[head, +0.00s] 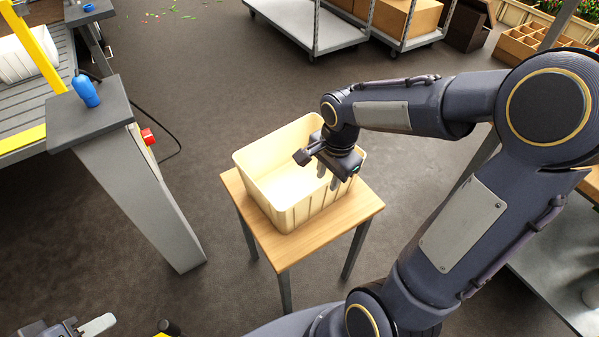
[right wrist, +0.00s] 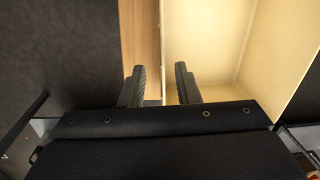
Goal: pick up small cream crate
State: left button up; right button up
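The small cream crate (head: 314,205) is an empty, open-topped tub standing upright on a small wooden table (head: 288,252). My right gripper (head: 328,177) points down over the crate's right side in the head view. In the right wrist view its two fingers (right wrist: 160,86) are apart, one on each side of the line of the crate's wall (right wrist: 215,40). Nothing is clamped between them; I cannot tell how far they reach below the rim. My left gripper (head: 92,326) shows only partly at the bottom left corner, and its opening is not clear.
A grey post (head: 150,180) with a blue object (head: 86,91) on top stands left of the table, beside a conveyor (head: 25,100). Carts with boxes (head: 408,15) stand behind. A grey shelf (head: 555,270) is at the right. Dark floor around the table is mostly clear.

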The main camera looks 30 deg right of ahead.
aim_at(324, 191)
jog(key=shift+w+d+f+m, duration=0.2)
jog(key=shift+w+f+m, duration=0.15)
jog(key=shift+f, duration=0.3)
jog(key=shift+w+f, duration=0.15)
jog(key=shift+f, duration=0.15)
notch_tip(324, 191, down, 7)
jog(key=shift+w+a+r+b, duration=0.1)
jog(key=shift+a+r+b, duration=0.05)
jog(key=shift+b, duration=0.6)
grip_shut()
